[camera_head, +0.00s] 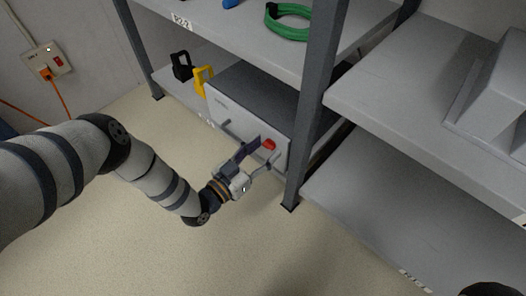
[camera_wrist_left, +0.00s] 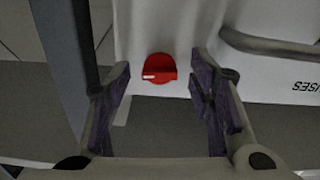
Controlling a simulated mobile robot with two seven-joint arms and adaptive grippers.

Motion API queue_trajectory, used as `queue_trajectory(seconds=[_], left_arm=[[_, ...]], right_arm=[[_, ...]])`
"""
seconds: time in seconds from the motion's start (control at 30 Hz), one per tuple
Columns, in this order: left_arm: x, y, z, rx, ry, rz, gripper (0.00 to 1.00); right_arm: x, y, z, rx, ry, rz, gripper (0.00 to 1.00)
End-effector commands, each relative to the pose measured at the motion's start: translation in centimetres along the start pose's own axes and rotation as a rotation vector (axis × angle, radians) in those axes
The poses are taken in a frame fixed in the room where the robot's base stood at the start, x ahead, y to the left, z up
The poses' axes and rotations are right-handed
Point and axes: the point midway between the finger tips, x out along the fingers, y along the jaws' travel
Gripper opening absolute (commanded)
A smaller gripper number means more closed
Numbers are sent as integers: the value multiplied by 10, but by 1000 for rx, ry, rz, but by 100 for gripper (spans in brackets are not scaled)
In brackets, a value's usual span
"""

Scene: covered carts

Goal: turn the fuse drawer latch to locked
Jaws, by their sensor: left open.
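The fuse drawer (camera_head: 226,116) is a light grey box front on the lower shelf, with a bar handle that also shows in the left wrist view (camera_wrist_left: 265,45). Its latch is a red round knob (camera_head: 268,145) near the right end of the front. In the left wrist view the red latch (camera_wrist_left: 159,68) shows a white mark on its left side, lying roughly level. My left gripper (camera_head: 263,153) is open just in front of the latch. In the left wrist view the latch shows between and beyond the two fingers (camera_wrist_left: 160,92), apart from both. My right gripper is not seen.
A grey shelf post (camera_head: 316,100) stands just right of the drawer. A yellow padlock-like object (camera_head: 202,80) and a black one (camera_head: 181,66) sit left of it. A green cable coil (camera_head: 288,35) lies on the shelf above. The floor in front is clear.

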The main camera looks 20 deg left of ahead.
Motion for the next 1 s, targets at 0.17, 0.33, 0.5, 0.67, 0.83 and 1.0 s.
queue_trajectory(seconds=[0.17,0.33,0.5,0.67,0.83,1.0], left_arm=[[0,0,0,0,0,0,42],[0,0,0,0,0,0,3],[0,0,0,-2,-1,0,0],[0,0,0,-29,-1,0,0],[0,0,1,-111,-2,0,0],[-1,1,1,-248,-2,1,0]], right_arm=[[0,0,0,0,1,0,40],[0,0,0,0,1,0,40],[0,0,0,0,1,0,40],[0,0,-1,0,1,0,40],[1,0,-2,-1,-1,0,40],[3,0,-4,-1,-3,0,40]])
